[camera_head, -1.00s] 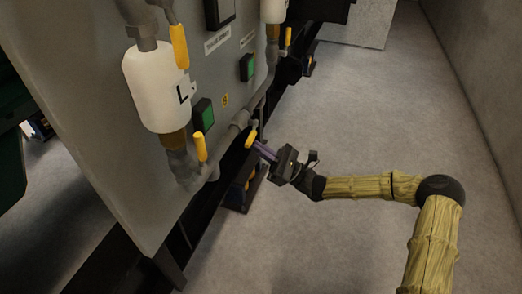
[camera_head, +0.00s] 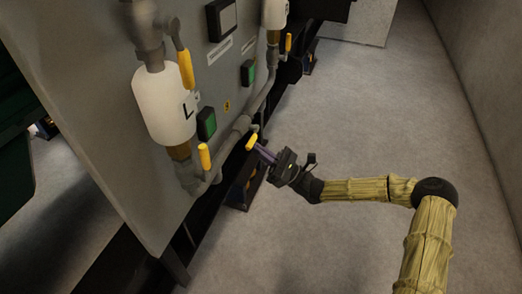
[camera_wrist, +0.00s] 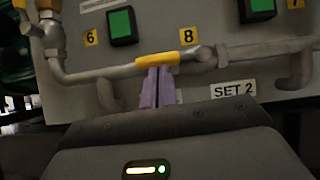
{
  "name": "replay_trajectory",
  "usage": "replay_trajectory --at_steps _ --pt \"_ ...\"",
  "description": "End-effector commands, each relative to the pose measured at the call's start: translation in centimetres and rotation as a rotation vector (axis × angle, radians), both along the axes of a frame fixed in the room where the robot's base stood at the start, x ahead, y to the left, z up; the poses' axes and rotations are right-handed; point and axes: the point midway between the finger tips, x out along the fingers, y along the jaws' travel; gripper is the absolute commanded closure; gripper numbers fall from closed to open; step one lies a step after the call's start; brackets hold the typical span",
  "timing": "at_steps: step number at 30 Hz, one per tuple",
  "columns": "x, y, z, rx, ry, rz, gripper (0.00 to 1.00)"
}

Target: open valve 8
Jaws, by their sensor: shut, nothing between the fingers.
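The valve 8 handle (camera_wrist: 157,60) is a yellow lever on a grey pipe (camera_wrist: 100,72), just left of and below the yellow label 8 (camera_wrist: 187,36) in the wrist view. It lies roughly along the pipe in that view. In the head view the yellow handle (camera_head: 252,142) shows at the low pipe of the panel. My gripper (camera_wrist: 157,72) has purple fingers, shut together with nothing between them. Their tips are at the handle's lower edge in the wrist view; I cannot tell whether they touch. In the head view my gripper (camera_head: 262,150) reaches the handle from the right.
The grey panel (camera_head: 95,100) carries white cylinders (camera_head: 163,105), green buttons (camera_head: 206,123) and other yellow levers (camera_head: 205,156). Label 6 (camera_wrist: 91,38) and a SET 2 plate (camera_wrist: 233,90) are near the pipe. The floor (camera_head: 350,120) to the right is clear.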

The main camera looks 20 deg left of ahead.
Motion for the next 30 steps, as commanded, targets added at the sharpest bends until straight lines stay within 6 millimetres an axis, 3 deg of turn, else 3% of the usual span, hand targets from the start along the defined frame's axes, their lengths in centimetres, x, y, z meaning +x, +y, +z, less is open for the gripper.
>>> replay_trajectory --at_steps 5,10,21,30 --pt "-0.1 -0.1 -1.5 0.000 0.003 0.002 1.00" --pt "-0.1 -0.7 -4.6 0.000 0.004 0.001 1.00" --pt "-0.3 -7.0 -7.9 -0.001 0.004 -0.001 1.00" --pt "-0.4 -9.0 -9.5 0.000 0.002 0.002 1.00"
